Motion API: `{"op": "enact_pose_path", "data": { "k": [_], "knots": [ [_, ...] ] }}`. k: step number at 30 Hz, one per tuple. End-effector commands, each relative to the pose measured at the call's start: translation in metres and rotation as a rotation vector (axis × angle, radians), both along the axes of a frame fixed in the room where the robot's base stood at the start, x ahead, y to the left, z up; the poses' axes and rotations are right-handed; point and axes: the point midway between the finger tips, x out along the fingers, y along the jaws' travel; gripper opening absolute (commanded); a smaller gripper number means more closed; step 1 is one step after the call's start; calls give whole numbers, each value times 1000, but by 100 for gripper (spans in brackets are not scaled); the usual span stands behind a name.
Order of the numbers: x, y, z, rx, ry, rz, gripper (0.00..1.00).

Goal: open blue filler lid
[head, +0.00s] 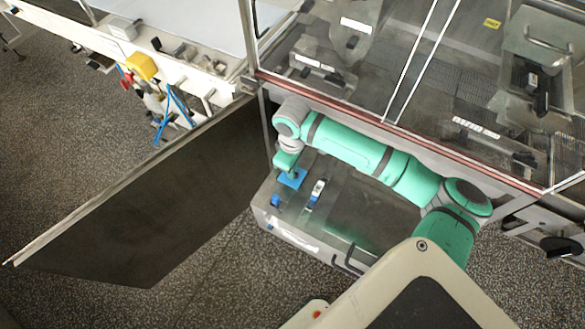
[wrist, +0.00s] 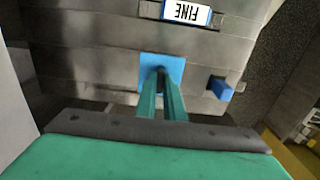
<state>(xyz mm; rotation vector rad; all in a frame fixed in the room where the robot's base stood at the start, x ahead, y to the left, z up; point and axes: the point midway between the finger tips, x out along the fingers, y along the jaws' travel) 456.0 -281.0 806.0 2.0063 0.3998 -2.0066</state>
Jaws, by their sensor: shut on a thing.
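The blue filler lid (head: 298,181) is a small square plate on the grey steel machine top, under the end of my arm in the head view. In the wrist view the lid (wrist: 148,64) lies just beyond my fingertips. My gripper (head: 290,172) points down at it. In the wrist view my gripper (wrist: 161,76) has its two green fingers close together at the middle of the lid, shut on its small dark centre part. The fingers hide most of that part. I cannot tell whether the lid is raised off the top.
A large dark panel (head: 150,195) stands open at left. The clear-covered machine (head: 400,75) rises behind my arm. Speckled floor (head: 215,285) lies in front.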

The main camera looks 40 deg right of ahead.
Motion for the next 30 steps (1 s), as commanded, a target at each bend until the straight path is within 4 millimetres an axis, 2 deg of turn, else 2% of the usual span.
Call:
{"op": "enact_pose_path", "data": {
  "k": [8, 11, 15, 20, 29, 30],
  "knots": [
    [1, -1, 1, 0, -1, 0, 0],
    [5, -12, 1, -2, -1, -3, 0],
    [15, -36, 1, -3, 1, -3, 0],
    [23, -53, 0, -1, 0, -1, 0],
    [24, -55, 0, 0, -2, 1, 0],
    [24, -55, 0, 0, -2, 1, 11]
  ]
}}
